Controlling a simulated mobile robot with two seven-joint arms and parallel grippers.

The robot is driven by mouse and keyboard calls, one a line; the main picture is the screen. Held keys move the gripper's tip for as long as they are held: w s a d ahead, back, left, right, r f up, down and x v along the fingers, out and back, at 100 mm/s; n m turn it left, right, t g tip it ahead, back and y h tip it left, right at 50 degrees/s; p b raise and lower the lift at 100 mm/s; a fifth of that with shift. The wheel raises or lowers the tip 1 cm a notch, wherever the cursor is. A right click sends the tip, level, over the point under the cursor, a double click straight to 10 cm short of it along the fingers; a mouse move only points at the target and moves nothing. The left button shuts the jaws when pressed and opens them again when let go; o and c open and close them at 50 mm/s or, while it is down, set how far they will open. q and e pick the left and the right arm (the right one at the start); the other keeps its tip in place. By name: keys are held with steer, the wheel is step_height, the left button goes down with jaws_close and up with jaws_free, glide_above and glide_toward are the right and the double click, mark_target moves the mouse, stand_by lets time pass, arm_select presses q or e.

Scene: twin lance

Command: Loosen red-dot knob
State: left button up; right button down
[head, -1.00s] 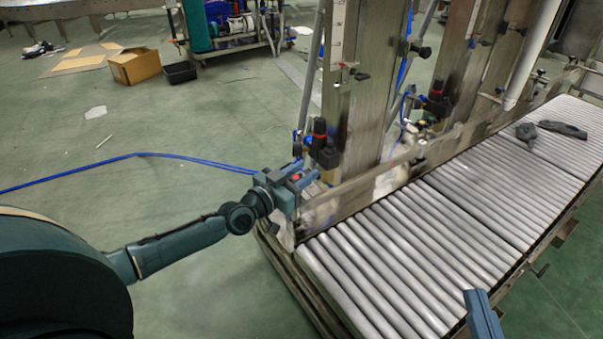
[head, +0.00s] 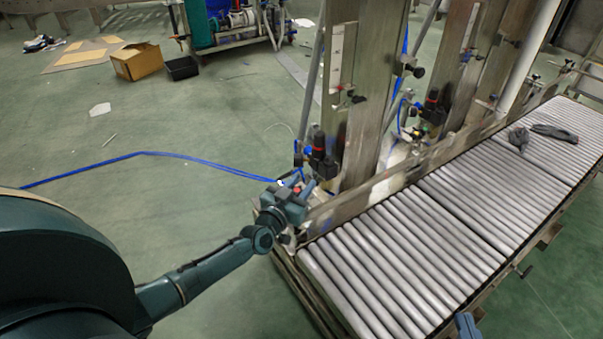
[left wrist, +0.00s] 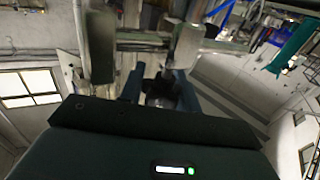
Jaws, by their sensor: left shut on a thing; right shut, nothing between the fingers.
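My left gripper (head: 297,190) is at the near end of the roller conveyor, against the low part of the steel frame. A small red spot, which I take as the red-dot knob (head: 308,187), shows at its fingertips; the rest of the knob is hidden by the gripper there. In the left wrist view the gripper's two fingers (left wrist: 160,88) are closed on a dark round thing (left wrist: 161,98), which looks like the knob. Only a small part of my right gripper (head: 467,325) shows at the bottom edge of the head view, shut and empty, away from the knob.
A black regulator with a red band (head: 319,148) stands on the frame just above the left gripper. Steel uprights (head: 363,100) rise behind it. The roller conveyor (head: 400,250) runs to the right, with dark grey objects (head: 553,131) far along it. A blue hose (head: 150,155) crosses the open floor.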

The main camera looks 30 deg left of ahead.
arm_select(q)
steer(key=shift+a+r+y, duration=0.1)
steer(key=shift+y, duration=0.2)
steer(key=o, duration=1)
steer(key=s+p, duration=0.1)
steer(key=s, duration=0.3)
steer(key=s+p, duration=0.1)
steer(key=s, duration=0.3)
steer(key=s+p, duration=0.1)
steer(key=s, duration=0.4)
steer(key=shift+s+a+p, duration=0.1)
steer(key=shift+a+p, duration=0.15)
steer(key=shift+p, duration=0.15)
arm_select(e)
steer(key=shift+s+d+r+m+g+h, duration=0.5)
steer(key=shift+s+r+m+g, duration=0.15)
steer(key=shift+g, duration=0.45)
steer(key=shift+s, duration=0.1)
